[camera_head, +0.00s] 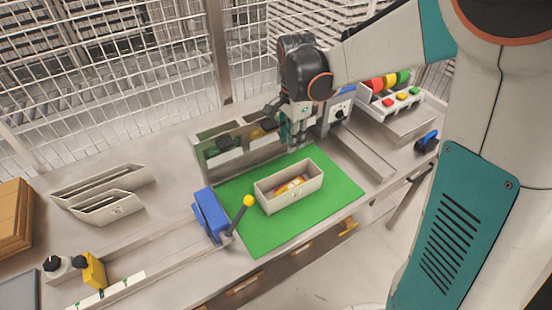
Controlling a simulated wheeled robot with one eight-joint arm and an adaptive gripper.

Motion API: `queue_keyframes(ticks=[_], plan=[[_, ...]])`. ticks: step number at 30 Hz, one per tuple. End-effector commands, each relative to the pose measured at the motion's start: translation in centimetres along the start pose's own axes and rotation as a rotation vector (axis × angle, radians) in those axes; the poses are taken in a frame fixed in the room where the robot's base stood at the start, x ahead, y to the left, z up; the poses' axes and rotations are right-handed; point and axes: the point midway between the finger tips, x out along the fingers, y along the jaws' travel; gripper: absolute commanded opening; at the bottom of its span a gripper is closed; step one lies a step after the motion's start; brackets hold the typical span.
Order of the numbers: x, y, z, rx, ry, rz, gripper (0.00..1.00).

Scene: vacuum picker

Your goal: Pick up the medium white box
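A white open box (296,197) stands on the green mat (250,232) in the middle of the bench, with small orange and yellow items inside it. Whether this is the medium one I cannot tell. Two more whitish open boxes (112,207) stand one behind the other on the bench at the left. My gripper (298,138) hangs above the back edge of the mat, behind the box on the mat and apart from it. Its fingers are small and dark here, and their opening is hard to make out.
A blue block (210,214) and a yellow-knobbed lever (248,201) stand at the mat's left edge. A rack of bins (225,152) stands behind the mat. Coloured lights and buttons (401,97) are at the back right. Wire fencing (110,60) closes the back.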

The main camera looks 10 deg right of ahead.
Motion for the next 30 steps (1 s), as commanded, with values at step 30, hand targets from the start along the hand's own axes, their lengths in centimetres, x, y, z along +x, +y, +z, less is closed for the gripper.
queue_keyframes(ticks=[30], plan=[[12.7, -0.5, -0.6, 0.003, 0.000, 0.001, 0.26]])
